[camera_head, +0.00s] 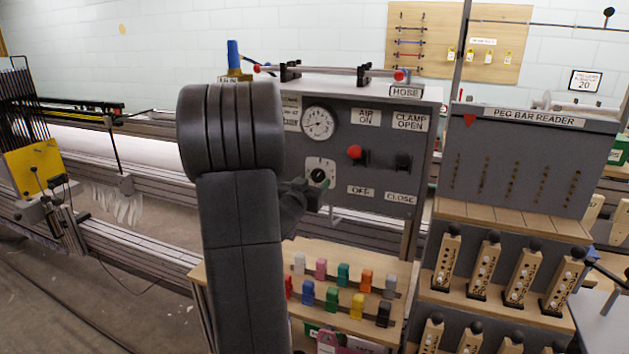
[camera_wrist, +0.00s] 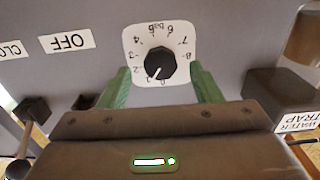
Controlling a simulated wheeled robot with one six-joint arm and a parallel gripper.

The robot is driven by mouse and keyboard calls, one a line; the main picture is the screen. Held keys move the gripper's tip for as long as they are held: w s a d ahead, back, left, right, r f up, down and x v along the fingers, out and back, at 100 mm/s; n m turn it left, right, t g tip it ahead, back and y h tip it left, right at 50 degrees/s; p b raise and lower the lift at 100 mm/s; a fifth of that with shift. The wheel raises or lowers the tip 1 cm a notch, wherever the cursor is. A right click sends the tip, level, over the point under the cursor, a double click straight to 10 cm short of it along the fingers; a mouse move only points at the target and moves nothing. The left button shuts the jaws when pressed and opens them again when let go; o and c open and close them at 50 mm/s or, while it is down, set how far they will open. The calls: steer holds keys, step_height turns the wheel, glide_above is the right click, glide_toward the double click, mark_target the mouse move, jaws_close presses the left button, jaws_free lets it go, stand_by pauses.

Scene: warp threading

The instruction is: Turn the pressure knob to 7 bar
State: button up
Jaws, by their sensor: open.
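The pressure knob (camera_wrist: 160,63) is a black faceted knob on a white numbered dial plate (camera_wrist: 133,38), upside down in the wrist view. Its white mark points to the low end of the scale, near 0 to 1. The knob also shows in the head view (camera_head: 318,175), below a round pressure gauge (camera_head: 318,123) whose reading is too small to tell. My gripper (camera_wrist: 160,74) is open, with one green finger at each side of the knob and a visible gap to it. In the head view my arm hides most of the gripper.
The grey panel carries a red knob (camera_head: 355,152) and a black knob (camera_head: 403,161) to the right. A dark block (camera_wrist: 282,92) juts out beside my gripper in the wrist view. Below the panel is a wooden rack (camera_head: 330,265) of coloured pieces.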

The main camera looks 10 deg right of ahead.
mark_target(319, 175)
steer(key=shift+x, duration=1.1)
steer(key=c, duration=1)
